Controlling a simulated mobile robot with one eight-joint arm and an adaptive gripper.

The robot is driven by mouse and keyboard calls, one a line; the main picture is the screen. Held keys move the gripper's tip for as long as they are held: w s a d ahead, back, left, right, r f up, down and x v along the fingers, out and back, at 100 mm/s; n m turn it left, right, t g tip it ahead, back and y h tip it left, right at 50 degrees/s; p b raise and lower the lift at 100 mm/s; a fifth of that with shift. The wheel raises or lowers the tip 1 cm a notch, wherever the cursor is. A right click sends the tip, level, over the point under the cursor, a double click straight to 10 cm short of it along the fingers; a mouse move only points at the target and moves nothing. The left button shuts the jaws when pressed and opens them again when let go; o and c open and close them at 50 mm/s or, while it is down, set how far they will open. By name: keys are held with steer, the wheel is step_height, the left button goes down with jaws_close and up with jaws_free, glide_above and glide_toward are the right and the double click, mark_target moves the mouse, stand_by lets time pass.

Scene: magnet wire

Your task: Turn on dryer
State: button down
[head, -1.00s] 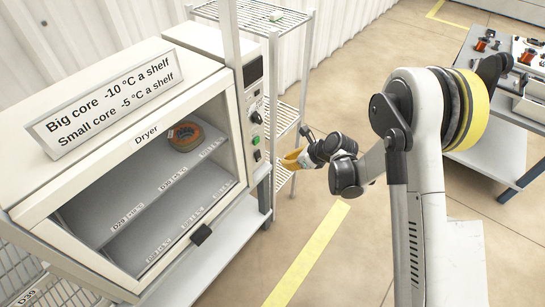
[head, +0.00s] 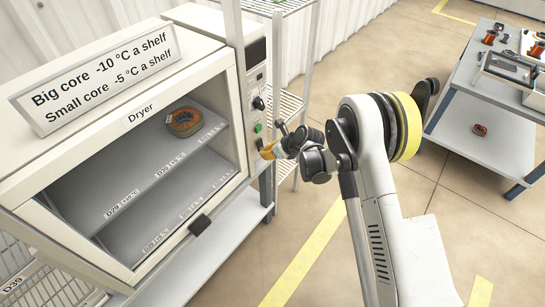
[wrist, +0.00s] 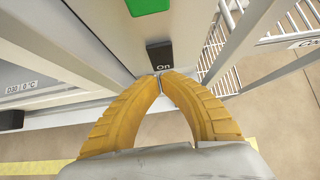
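The dryer (head: 110,118) is a white cabinet on the left, with its front open to view. Its control panel (head: 254,84) runs down the right side of the front, with a dark display, a black knob (head: 258,103) and a green button (head: 257,128). In the wrist view a black switch marked "On" (wrist: 159,54) sits below the green button (wrist: 148,5). My gripper (wrist: 161,76) has its yellow fingers together and empty, tips just below the switch. I cannot tell whether they touch it. In the head view it is at the panel's lower part (head: 264,152).
An orange wire core (head: 183,122) lies on the dryer's upper shelf. A sign (head: 98,75) stands on top. A wire rack (head: 288,105) is behind my gripper. A grey table (head: 480,105) with parts stands at right. Floor between is open.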

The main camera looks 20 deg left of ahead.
steer(key=shift+w+a, duration=0.1)
steer(key=shift+a, duration=0.05)
steer(key=shift+b+x, duration=0.8)
steer(key=shift+b, duration=0.2)
steer(key=shift+a+r, duration=0.1)
steer(key=shift+r, duration=0.1)
steer(key=shift+w+r, duration=0.1)
